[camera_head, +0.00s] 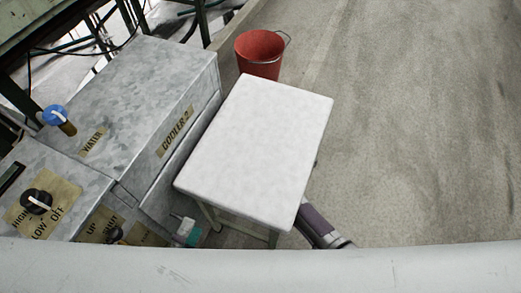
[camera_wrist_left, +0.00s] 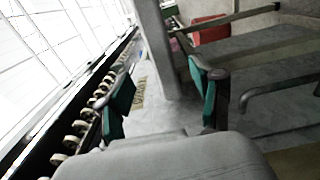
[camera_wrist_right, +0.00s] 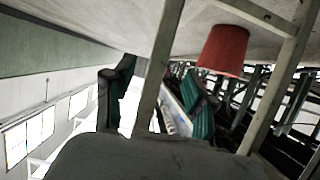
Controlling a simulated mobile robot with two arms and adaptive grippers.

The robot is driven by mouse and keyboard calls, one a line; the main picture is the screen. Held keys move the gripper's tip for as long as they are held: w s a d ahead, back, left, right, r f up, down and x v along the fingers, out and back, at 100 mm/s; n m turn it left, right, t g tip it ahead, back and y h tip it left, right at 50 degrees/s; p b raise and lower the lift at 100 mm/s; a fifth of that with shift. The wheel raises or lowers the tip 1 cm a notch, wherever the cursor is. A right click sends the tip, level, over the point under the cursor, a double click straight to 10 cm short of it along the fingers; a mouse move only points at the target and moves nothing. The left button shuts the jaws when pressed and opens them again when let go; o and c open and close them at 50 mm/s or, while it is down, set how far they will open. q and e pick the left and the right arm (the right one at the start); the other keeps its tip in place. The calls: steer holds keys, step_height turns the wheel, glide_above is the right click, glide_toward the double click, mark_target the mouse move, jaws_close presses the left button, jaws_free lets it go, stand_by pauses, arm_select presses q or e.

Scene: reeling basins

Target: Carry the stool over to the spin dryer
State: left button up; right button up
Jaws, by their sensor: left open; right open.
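The stool (camera_head: 262,150) stands upright on the floor, with a pale square seat and light legs. It is close beside a grey metal cabinet. My left gripper (camera_head: 186,231) is open low by the stool's near left side; in the left wrist view its fingers (camera_wrist_left: 160,95) have a pale stool part (camera_wrist_left: 155,50) beyond or between them. My right gripper is mostly hidden by the seat in the head view; in the right wrist view its open fingers (camera_wrist_right: 155,100) are on either side of a stool leg (camera_wrist_right: 160,60). Neither is closed on it. No spin dryer is identifiable.
The grey cabinet (camera_head: 140,75), labelled COOLER 2, blocks the left, with a control box (camera_head: 50,190) in front. A red bucket (camera_head: 259,55) stands just beyond the stool. Bare concrete floor (camera_head: 420,130) is open to the right.

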mark_target(217, 178)
arm_select(q)
steer(key=shift+w, duration=0.1)
steer(key=x, duration=1.3)
steer(key=shift+w+d, duration=0.2)
steer(key=shift+w, duration=0.1)
arm_select(e)
steer(key=x, duration=0.7)
steer(key=shift+w, duration=0.25)
steer(key=shift+d, duration=0.1)
arm_select(q)
steer(key=c, duration=1)
arm_select(e)
steer(key=shift+f, duration=0.1)
steer(key=c, duration=1)
arm_select(q)
jaws_close()
arm_select(e)
jaws_close()
arm_select(q)
steer(key=shift+w+r, duration=0.1)
steer(key=shift+r, duration=0.2)
arm_select(e)
steer(key=shift+w+r, duration=0.15)
steer(key=shift+r, duration=0.2)
